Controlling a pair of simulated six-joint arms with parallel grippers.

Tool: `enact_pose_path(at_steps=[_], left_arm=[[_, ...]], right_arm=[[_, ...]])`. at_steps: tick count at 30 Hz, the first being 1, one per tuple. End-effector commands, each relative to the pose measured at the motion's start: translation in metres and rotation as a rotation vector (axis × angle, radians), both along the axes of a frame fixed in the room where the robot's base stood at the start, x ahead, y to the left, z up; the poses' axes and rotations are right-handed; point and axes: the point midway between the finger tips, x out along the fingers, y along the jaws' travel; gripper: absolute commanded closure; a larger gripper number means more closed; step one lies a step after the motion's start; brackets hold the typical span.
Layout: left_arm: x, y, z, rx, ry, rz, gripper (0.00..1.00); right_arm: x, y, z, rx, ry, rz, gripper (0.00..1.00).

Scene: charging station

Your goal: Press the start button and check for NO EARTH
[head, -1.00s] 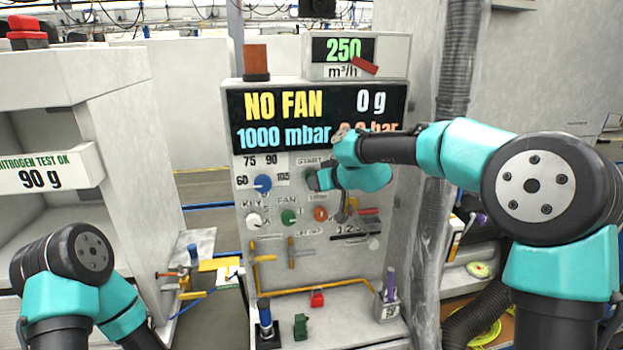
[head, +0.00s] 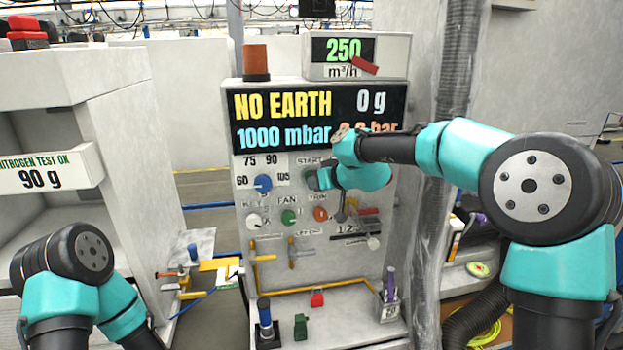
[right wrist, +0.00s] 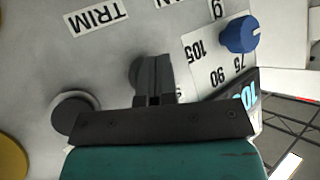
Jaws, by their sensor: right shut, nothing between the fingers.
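The display (head: 282,104) on the charging station reads NO EARTH in yellow, with 0 g beside it and 1000 mbar below. The START label (head: 309,161) is on the panel under the display. My right gripper (head: 316,180) is shut and empty, with its fingertips at the panel just below that label. In the right wrist view the shut fingers (right wrist: 155,78) point at the panel and mostly cover a round dark shape behind them. The start button is largely hidden; I cannot tell whether it is pressed in. My left gripper is out of view.
A blue knob (head: 263,184) is left of my right gripper. A ribbed hose (head: 456,60) runs down the station's right side.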

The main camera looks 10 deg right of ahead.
Motion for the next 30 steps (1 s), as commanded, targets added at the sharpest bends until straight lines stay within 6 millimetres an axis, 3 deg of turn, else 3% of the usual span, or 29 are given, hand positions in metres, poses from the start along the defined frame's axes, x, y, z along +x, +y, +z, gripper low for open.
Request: enact_pose_path(at_steps=[9, 22, 30], left_arm=[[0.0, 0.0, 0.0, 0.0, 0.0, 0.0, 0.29], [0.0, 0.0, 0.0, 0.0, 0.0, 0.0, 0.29], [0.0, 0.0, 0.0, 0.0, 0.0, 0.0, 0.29]], right_arm=[[-0.014, -0.001, 0.0, 0.001, 0.0, -0.001, 1.0], [-0.017, -0.001, 0.0, 0.0, 0.0, 0.0, 1.0], [-0.036, -0.003, 0.001, 0.001, 0.0, -0.001, 1.0]])
